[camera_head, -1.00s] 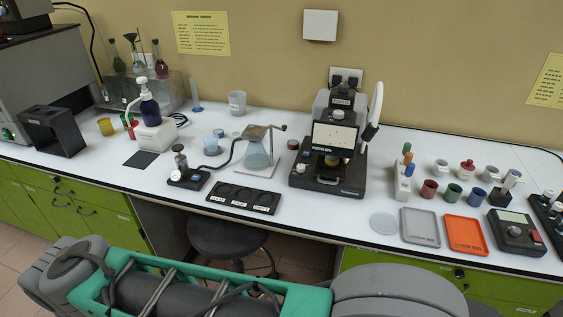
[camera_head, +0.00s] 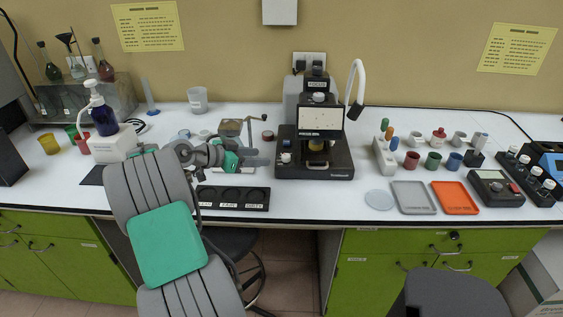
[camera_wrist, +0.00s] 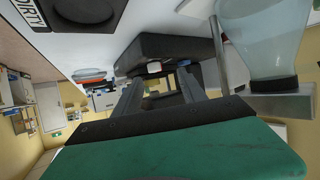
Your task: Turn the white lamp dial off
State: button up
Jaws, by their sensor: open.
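The black microscope-like instrument (camera_head: 338,165) stands at the middle of the bench, with a white lamp (camera_head: 357,75) arching over its right side. A small white dial (camera_head: 286,157) sits at the left of its base. In the wrist view, tilted over, the dial (camera_wrist: 154,68) shows on the dark base beyond my fingers. My gripper (camera_wrist: 161,84) is open and empty, its two fingers pointing toward the dial with a gap left. In the head view my arm reaches up from the bottom to just left of the instrument. The dial's on or off setting cannot be read.
A glass flask (camera_wrist: 262,40) is close beside my gripper in the wrist view. A grey tray (camera_head: 412,197) and an orange tray (camera_head: 454,197) lie to the right, beside a clear dish (camera_head: 379,199).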

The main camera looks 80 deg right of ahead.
aim_at(284, 156)
jog(key=shift+m+g, duration=0.4)
jog(key=x, duration=0.6)
jog(key=s+p+x, duration=0.1)
jog(key=x, duration=0.2)
jog(key=shift+a+r, duration=0.1)
jog(key=shift+r, duration=0.2)
grip_shut()
